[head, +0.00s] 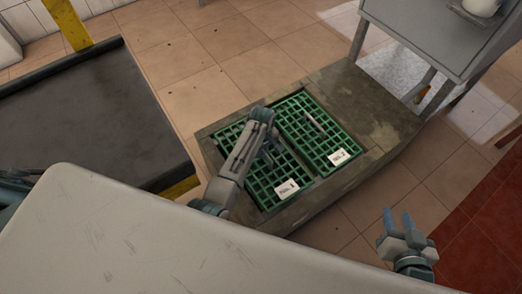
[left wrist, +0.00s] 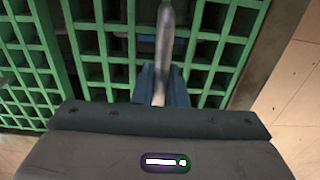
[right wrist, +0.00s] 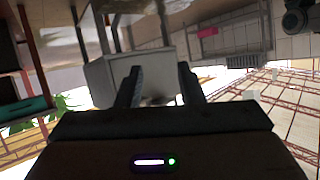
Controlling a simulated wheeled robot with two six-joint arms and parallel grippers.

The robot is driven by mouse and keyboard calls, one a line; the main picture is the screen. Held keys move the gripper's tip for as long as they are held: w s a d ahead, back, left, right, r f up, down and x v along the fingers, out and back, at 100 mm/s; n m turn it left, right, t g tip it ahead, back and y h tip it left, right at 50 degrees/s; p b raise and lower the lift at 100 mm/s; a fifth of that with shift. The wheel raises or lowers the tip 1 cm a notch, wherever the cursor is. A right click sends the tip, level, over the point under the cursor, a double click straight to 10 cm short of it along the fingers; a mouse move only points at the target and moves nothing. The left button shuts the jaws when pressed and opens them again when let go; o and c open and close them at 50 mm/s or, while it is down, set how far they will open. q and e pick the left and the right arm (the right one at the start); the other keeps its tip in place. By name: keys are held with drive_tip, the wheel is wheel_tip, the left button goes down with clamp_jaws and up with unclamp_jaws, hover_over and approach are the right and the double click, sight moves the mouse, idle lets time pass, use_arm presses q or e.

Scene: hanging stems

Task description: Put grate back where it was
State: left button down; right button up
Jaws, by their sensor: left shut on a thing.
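Two green grates lie side by side in a low stone-grey platform: the left grate (head: 261,188) and the right grate (head: 330,142). Each has a white label at its near end. My left gripper (head: 268,148) is over the left grate, shut on its slim grey handle (left wrist: 166,35); the left wrist view shows the handle between the blue fingers (left wrist: 161,86). The left grate looks about level with the platform; I cannot tell whether it is fully seated. The right grate has a similar handle (head: 314,122). My right gripper (head: 400,222) is open and empty, away to the right.
The platform (head: 375,112) has bare surface to the right of the grates. A grey metal cabinet on legs (head: 430,30) stands at the upper right. A dark, black-edged bed (head: 90,110) lies at left. Tiled floor (head: 220,50) is clear beyond the platform.

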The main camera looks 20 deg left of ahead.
use_arm(q)
drive_tip(key=shift+f+b, duration=0.4)
drive_tip(key=shift+b, duration=0.15)
use_arm(e)
drive_tip(key=w+r+t, duration=0.3)
drive_tip(key=r+t, duration=0.1)
drive_tip(key=r, duration=0.3)
drive_tip(key=shift+w+d+r+t, duration=0.2)
drive_tip(key=shift+w+d+t, duration=0.05)
drive_tip(key=shift+w+t, duration=0.15)
use_arm(q)
drive_tip(key=shift+f, duration=0.65)
drive_tip(key=c, duration=1.5)
unclamp_jaws()
drive_tip(key=shift+o, duration=0.2)
